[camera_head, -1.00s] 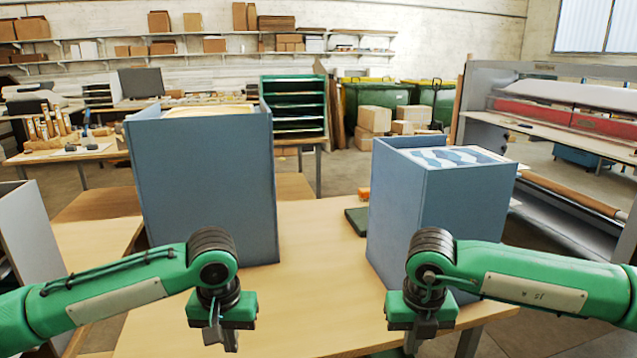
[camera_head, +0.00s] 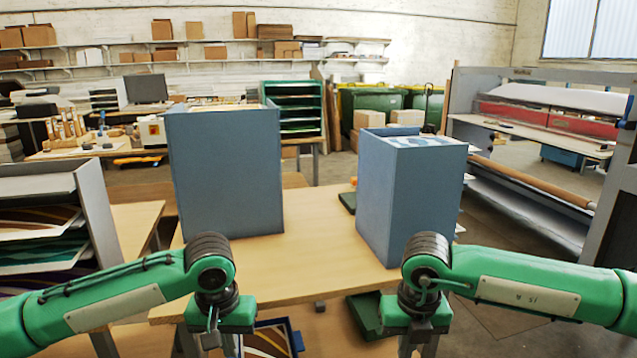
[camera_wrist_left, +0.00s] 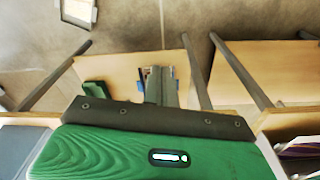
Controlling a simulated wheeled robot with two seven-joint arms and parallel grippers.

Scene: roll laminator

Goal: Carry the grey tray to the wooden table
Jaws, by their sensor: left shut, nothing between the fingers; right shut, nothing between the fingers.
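I cannot make out a grey tray for certain in either view. A wooden table (camera_head: 310,255) stands in front of me, with two tall blue-grey boxes on it, a left one (camera_head: 228,180) and a right one (camera_head: 410,200). My left gripper (camera_head: 226,342) is shut and empty, low in front of the table's near edge. It also shows in the left wrist view (camera_wrist_left: 160,88), pointing at a wooden surface. My right gripper (camera_head: 416,346) is shut and empty, in front of the table's near right part.
A grey rack (camera_head: 95,205) with patterned sheets stands close on the left. A green tray-like item (camera_head: 368,315) and a blue-edged one (camera_head: 296,338) lie below the tabletop. The roll laminator (camera_head: 550,120) stands at the right. Bare floor lies between it and the table.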

